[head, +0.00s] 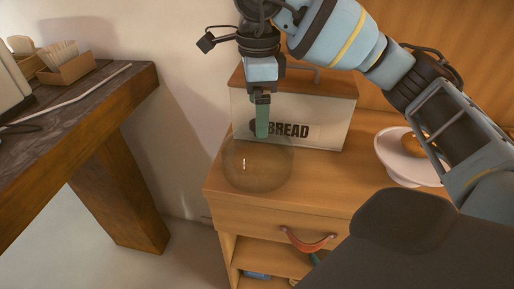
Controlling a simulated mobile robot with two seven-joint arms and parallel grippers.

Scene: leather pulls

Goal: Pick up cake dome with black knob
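The cake dome (258,170) is a clear, rounded glass cover at the left front corner of the wooden cabinet top. My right gripper (262,136) comes in from the upper right and points down, with its green fingers at the top of the dome. The black knob cannot be made out clearly; the fingers cover that spot. The fingers are seen edge-on, so I cannot tell whether they are open or closed on the knob. My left gripper is out of view.
A bread box (325,137) with a wooden lid stands right behind the dome. A white cake stand (405,172) with a golden-brown item is at right. The cabinet (325,200) has a leather pull (306,241). A dark wooden table (95,105) is at left, across a gap.

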